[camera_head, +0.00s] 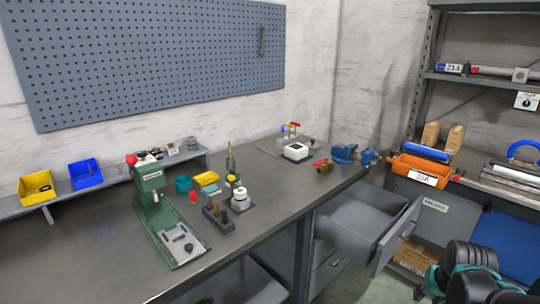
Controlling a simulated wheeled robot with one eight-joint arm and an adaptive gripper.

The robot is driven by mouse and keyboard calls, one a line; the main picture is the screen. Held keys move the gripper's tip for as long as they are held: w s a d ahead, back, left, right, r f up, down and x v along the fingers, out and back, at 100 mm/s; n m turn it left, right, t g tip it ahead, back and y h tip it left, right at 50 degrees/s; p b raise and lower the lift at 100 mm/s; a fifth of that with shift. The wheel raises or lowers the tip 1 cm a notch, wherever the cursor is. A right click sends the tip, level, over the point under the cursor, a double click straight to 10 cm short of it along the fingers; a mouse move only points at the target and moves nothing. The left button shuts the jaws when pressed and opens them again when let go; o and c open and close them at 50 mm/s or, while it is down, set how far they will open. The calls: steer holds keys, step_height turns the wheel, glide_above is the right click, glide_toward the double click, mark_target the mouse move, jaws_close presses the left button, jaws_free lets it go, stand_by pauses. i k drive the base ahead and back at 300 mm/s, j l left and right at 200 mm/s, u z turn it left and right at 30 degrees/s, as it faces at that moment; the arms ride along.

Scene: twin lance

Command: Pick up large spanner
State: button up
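I cannot make out a large spanner for certain. A slim dark grey tool (262,41) hangs upright near the right end of the blue-grey pegboard (150,60); it has a spanner-like outline but is too small to tell. A thin light rod-like thing (268,152) lies on the workbench (90,245), left of a white box, and I cannot tell what it is. Black and teal parts of my own arm show at the bottom right, well apart from both. My gripper's fingers do not show.
A green press (151,190), a black tool block (217,217) and a blue vise (345,153) stand on the bench. Yellow (36,188) and blue (86,173) bins sit at the back left. An open grey drawer (395,235) juts out. Loaded shelves (480,83) stand right.

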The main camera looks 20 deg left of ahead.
mark_target(278, 158)
steer(key=i+l, duration=0.7)
steer(key=i, duration=0.2)
